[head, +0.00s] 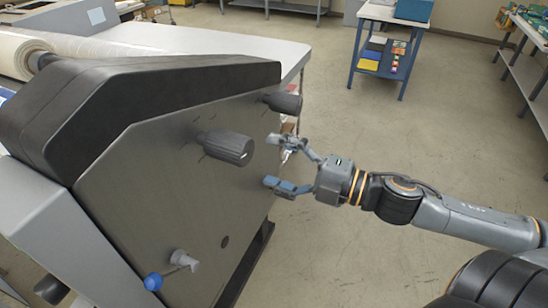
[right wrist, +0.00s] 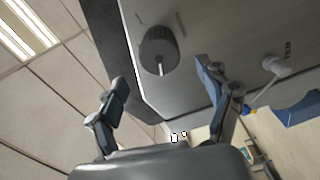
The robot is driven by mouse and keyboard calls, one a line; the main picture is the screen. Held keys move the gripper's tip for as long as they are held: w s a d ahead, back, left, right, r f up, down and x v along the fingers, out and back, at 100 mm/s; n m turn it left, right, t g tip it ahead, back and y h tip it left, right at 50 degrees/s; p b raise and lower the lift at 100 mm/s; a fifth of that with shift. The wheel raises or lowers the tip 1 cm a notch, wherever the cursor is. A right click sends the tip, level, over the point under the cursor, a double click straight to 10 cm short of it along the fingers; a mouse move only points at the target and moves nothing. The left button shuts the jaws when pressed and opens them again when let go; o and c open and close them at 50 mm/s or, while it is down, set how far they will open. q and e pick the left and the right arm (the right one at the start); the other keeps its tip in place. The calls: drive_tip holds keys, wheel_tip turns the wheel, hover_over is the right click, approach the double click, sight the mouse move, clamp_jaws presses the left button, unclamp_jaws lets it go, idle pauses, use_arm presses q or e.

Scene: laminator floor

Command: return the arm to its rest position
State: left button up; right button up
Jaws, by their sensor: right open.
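My right gripper (head: 279,164) is open and empty in the head view, with its fingers pointing left toward the side panel of the laminator (head: 170,190). It is just to the right of a black ribbed knob (head: 228,148) and below a second black knob (head: 283,102). In the right wrist view the two fingers (right wrist: 165,95) are spread apart, and a black knob (right wrist: 158,47) shows beyond them. I cannot tell the exact gap to the panel. My left gripper is not in view.
A white table (head: 220,42) stands behind the laminator. A blue cart (head: 384,45) stands at the back, and a shelf (head: 533,75) is at the right. The floor (head: 390,135) between them is clear.

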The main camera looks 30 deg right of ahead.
drive_tip(key=w+d+f+m+t+h+b, duration=0.1)
drive_tip(key=w+d+f+m+h, duration=0.25)
drive_tip(key=d+f, duration=0.5)
drive_tip(key=w+d+f+m+h, duration=0.2)
drive_tip(key=d+f+m+h, duration=0.25)
drive_tip(key=d+f, duration=0.45)
drive_tip(key=s+d+f+m+g+h+b, duration=0.1)
drive_tip(key=s+d+f+m+g+h, duration=0.2)
drive_tip(key=f, duration=0.9)
drive_tip(key=s+d+f+m+g+h+b, duration=0.1)
drive_tip(key=s+d+f+m, duration=0.25)
drive_tip(key=f, duration=0.85)
drive_tip(key=s+a+f+m+g, duration=0.2)
drive_tip(key=s+f, duration=0.5)
drive_tip(key=f, duration=0.3)
drive_tip(key=s+a+f+m+g, duration=0.25)
drive_tip(key=s+f, duration=0.45)
drive_tip(key=f, duration=0.4)
drive_tip(key=s+a+f+m+g+b, duration=0.1)
drive_tip(key=s+a+f+g, duration=0.1)
drive_tip(key=s+a+f, duration=0.4)
drive_tip(key=s+a+f+m+g+y, duration=0.1)
drive_tip(key=s+a+f+g, duration=0.2)
drive_tip(key=s+a+f, duration=0.4)
drive_tip(key=s+a, duration=0.4)
drive_tip(key=s, duration=0.3)
drive_tip(key=shift+s+g+b, duration=0.15)
drive_tip(key=shift+g+b, duration=0.2)
drive_tip(key=shift+b, duration=0.05)
